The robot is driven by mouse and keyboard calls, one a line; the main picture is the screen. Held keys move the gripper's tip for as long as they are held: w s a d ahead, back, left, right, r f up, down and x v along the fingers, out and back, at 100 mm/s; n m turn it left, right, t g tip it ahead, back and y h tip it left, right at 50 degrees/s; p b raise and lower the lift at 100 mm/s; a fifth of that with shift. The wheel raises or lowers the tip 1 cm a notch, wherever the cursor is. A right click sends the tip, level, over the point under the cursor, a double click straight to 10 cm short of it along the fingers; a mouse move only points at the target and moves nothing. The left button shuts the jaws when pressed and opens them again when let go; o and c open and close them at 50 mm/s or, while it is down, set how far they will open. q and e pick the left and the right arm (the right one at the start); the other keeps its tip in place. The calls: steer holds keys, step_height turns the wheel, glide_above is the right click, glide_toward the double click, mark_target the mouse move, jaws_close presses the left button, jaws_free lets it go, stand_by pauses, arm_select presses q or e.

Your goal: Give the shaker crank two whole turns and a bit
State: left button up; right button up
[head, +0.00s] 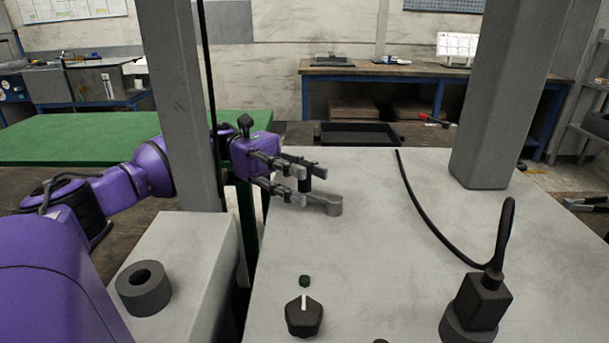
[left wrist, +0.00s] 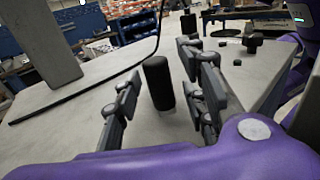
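The shaker crank (head: 333,205) is a grey arm with a rounded hub, low on the pale top. Its upright black handle (head: 306,182) stands at the arm's left end. My left gripper (head: 304,172) is at the handle, one finger on its far side and one on its near side. In the left wrist view the black handle (left wrist: 157,82) stands between the two open fingers (left wrist: 158,68), with a visible gap at least on the left finger's side. A dark finger-like part (head: 587,203) at the right edge may be my right gripper; its state is unclear.
A thick grey post (head: 503,90) rises behind right, and a thinner post (head: 187,100) stands left beside my arm. A black cable (head: 424,222) runs to a plug (head: 478,305). A dark knob (head: 304,315) is in front. The top around the crank is clear.

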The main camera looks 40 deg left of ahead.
arm_select(q)
steer(key=a, duration=0.7)
steer(key=shift+s, duration=0.1)
steer(key=shift+s+a, duration=0.1)
steer(key=shift+a, duration=0.15)
